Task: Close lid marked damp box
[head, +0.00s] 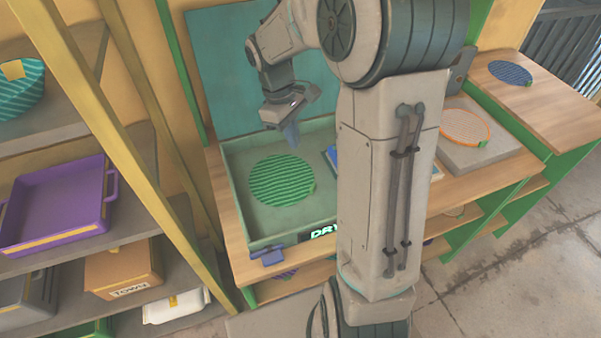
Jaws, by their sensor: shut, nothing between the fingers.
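A green open box (240,215) stands on the wooden bench, with its teal lid (225,70) raised upright at its back. The part of its front label that shows reads "DRY"; my arm hides what lies to the right. I see no label reading "damp". A round green ribbed plate (283,180) lies inside the box. A blue latch-like piece (268,257) is at the box's front left. My gripper (291,135) is shut and empty, pointing down in front of the raised lid, over the back part of the box.
My arm covers the bench's middle, partly hiding a blue item (332,156). To the right, an orange-rimmed plate (465,127) rests on a grey slab (483,155), and a blue plate (510,73) lies on the bench. Shelves at left hold a purple tray (55,205) and bins.

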